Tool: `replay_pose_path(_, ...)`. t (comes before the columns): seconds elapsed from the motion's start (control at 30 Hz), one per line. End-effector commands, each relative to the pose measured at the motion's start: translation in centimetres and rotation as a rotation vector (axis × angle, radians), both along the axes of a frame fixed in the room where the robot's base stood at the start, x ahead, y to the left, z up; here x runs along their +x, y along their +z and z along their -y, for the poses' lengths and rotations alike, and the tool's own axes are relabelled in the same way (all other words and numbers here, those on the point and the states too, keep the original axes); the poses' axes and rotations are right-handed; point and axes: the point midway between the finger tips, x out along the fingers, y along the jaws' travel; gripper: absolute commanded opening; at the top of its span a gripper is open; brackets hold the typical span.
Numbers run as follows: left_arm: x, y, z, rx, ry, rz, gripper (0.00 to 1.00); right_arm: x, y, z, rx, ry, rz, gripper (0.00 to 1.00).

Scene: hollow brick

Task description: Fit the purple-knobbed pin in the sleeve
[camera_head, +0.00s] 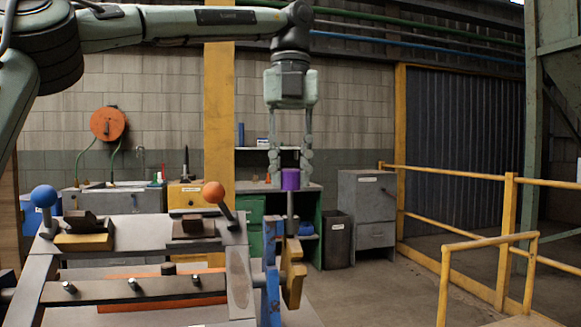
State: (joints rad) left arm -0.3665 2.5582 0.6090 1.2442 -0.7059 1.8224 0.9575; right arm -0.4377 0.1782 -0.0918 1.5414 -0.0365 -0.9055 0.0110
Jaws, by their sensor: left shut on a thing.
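The purple-knobbed pin (290,180) hangs upright from my left gripper (290,170), whose fingers are shut on the knob from both sides. The pin's grey shaft points straight down. Its lower end meets a small grey cylinder, apparently the sleeve (291,227), at the right side of the fixture. I cannot tell from this view whether the tip is inside the sleeve, above it or in front of it. A yellow bracket (293,272) and a blue upright (272,285) stand just below. My right gripper is out of view.
The grey fixture table (120,230) carries a blue ball-topped lever (44,198), an orange ball-topped lever (214,193) and clamp blocks. Yellow railings (508,235) stand at the right. Cabinets (366,210) line the back wall. The floor right of the fixture is clear.

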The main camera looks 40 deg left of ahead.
Motion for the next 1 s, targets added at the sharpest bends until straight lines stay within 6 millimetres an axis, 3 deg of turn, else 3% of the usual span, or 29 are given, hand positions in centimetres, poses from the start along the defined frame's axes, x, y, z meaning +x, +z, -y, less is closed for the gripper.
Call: replay_pose_path(1.0,0.0,-1.9,0.0,0.0,0.0,0.0,0.0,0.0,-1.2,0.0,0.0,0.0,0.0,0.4)
